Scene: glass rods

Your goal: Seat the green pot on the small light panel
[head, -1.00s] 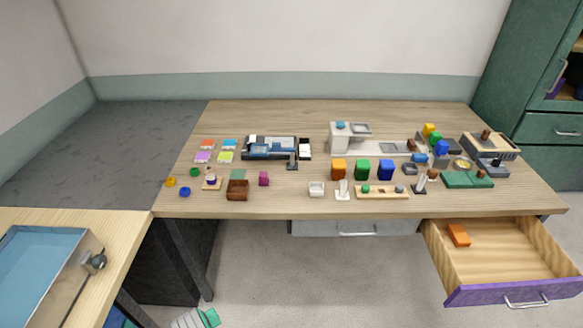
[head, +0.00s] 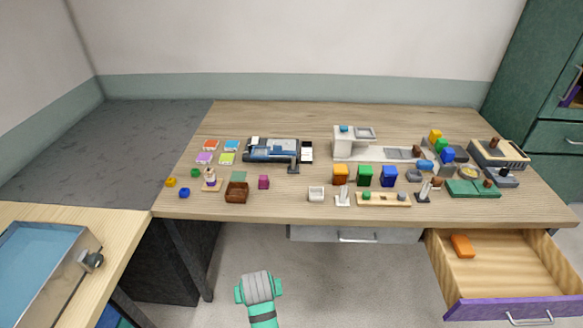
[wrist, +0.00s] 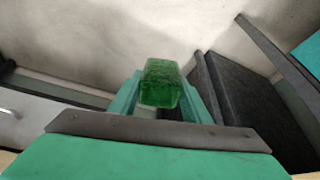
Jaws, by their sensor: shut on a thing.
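My gripper (wrist: 160,98) is shut on a green, box-shaped thing (wrist: 161,82) with a mottled surface, held between its mint fingers in the wrist view. It looks like a green pot, but I cannot tell for sure. In the head view my arm's end (head: 258,287) is over the floor in front of the table, and the held thing cannot be made out there. Another green block-like thing (head: 364,176) stands on the table between an orange one and a blue one. I cannot tell which thing is the small light panel; several small coloured tiles (head: 227,159) lie at the table's left.
The wooden table (head: 280,207) carries many small things. A purple-fronted drawer (head: 510,307) stands open at the right with an orange block (head: 462,246) in it. A side table with a blue-bottomed tray (head: 35,262) is at the left. Floor between is clear.

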